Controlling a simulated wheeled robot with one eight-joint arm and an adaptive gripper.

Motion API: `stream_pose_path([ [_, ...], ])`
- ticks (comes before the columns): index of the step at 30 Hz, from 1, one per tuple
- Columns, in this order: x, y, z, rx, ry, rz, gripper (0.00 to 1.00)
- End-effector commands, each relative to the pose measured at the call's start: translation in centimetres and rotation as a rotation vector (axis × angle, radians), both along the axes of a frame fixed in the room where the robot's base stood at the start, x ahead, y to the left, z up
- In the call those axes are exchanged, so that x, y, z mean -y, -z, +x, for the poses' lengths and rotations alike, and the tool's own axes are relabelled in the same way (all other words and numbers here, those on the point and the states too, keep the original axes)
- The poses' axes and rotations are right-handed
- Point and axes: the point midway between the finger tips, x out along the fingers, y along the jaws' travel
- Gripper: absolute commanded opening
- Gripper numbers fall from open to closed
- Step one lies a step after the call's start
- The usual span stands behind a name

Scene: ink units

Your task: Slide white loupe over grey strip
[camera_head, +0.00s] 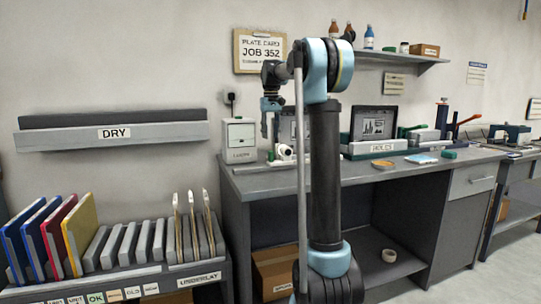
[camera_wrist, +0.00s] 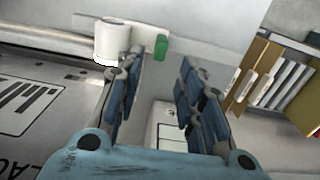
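A white cylinder, likely the loupe (camera_wrist: 112,40), stands in the wrist view at upper left, beyond my left finger. In the head view a small white object, likely the same loupe (camera_head: 284,152), is on the bench below my gripper (camera_head: 271,122). A pale grey strip (camera_wrist: 88,27) runs beside and under the cylinder in the wrist view, with a green block (camera_wrist: 161,47) at its right; I cannot tell if this is the task's grey strip. My gripper (camera_wrist: 160,70) is open, its blue-padded fingers apart with nothing between them.
The bench (camera_head: 265,182) carries a screen (camera_head: 373,124) and a grey holder (camera_head: 375,146) at right. A rack (camera_head: 140,270) with coloured folders stands lower left. A metal rail (camera_wrist: 50,36) shows in the wrist view.

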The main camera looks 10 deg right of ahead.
Motion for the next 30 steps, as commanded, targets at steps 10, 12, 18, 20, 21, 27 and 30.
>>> stream_pose_path([
  [10, 0.0, 6.1, 0.0, 0.000, 0.000, 0.000, 0.35],
  [12, 0.0, 7.0, 0.0, 0.000, 0.000, 0.000, 0.35],
  [18, 0.0, 8.8, 0.0, 0.000, 0.000, 0.000, 0.35],
  [20, 0.0, 9.1, 0.0, 0.000, 0.000, 0.000, 0.35],
  [21, 0.0, 9.2, 0.0, 0.000, 0.000, 0.000, 0.35],
  [27, 0.0, 9.3, 0.0, 0.000, 0.000, 0.000, 0.35],
  [30, 0.0, 9.3, 0.0, 0.000, 0.000, 0.000, 0.30],
])
